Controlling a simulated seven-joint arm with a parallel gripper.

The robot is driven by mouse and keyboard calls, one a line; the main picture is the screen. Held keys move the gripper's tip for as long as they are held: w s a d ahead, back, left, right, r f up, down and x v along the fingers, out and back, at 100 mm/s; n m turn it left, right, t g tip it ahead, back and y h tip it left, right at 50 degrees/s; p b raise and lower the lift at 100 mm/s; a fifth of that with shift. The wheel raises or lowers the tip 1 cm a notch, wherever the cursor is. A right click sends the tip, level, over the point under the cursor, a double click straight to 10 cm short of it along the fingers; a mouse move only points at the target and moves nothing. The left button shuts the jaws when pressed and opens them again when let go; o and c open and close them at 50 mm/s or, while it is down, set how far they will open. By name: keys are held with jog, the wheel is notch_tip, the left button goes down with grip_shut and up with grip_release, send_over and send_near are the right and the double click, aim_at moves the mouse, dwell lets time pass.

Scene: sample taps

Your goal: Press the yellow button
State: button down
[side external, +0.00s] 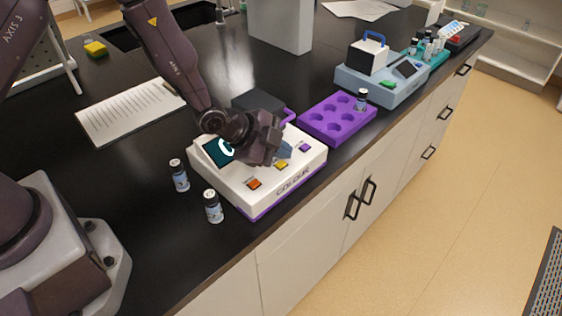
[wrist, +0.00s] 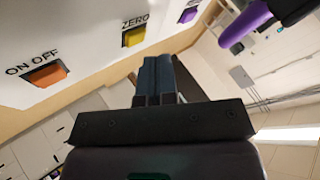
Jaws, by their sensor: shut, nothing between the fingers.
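The yellow button (side external: 281,165) is on the front of the white colour device (side external: 232,186), between an orange button (side external: 254,184) and a purple button (side external: 305,147). In the wrist view the yellow button (wrist: 134,37) sits below the word ZERO, with the orange button (wrist: 46,75) marked ON OFF to its left and the purple button (wrist: 189,14) to its right. My gripper (side external: 285,151) is shut and empty above the device, close to the yellow button. In the wrist view its fingertips (wrist: 157,60) lie just beside the yellow button; I cannot see any contact.
Two vials (side external: 179,175) (side external: 213,206) stand left of the device near the bench edge. A purple rack (side external: 338,124) with a vial is to its right, and a blue-grey instrument (side external: 385,85) is beyond. A notepad (side external: 128,112) lies behind left.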

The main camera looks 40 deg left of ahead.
aim_at(280, 165)
jog(key=shift+r, duration=0.1)
jog(key=shift+r, duration=2.4)
jog(key=shift+f, duration=0.1)
jog(key=s+n+g, duration=0.1)
jog(key=s+a+f+n+g+y, duration=0.1)
jog(key=s+a+f+n, duration=0.1)
jog(key=s, duration=0.1)
jog(key=shift+a+g, duration=0.15)
jog(key=shift+g, duration=0.25)
jog(key=s+a+r+n+y, duration=0.1)
jog(key=s+a+r+n, duration=0.1)
jog(key=s+r, duration=0.5)
jog(key=s+a+r+n+y, duration=0.1)
jog(key=s+a+r+n, duration=0.2)
jog(key=s+r+n, duration=0.2)
jog(key=s+a+r+n, duration=0.3)
jog(key=s+r, duration=0.6)
jog(key=r, duration=0.3)
jog(key=shift+a+n+y, duration=0.25)
jog(key=shift+n+y, duration=0.15)
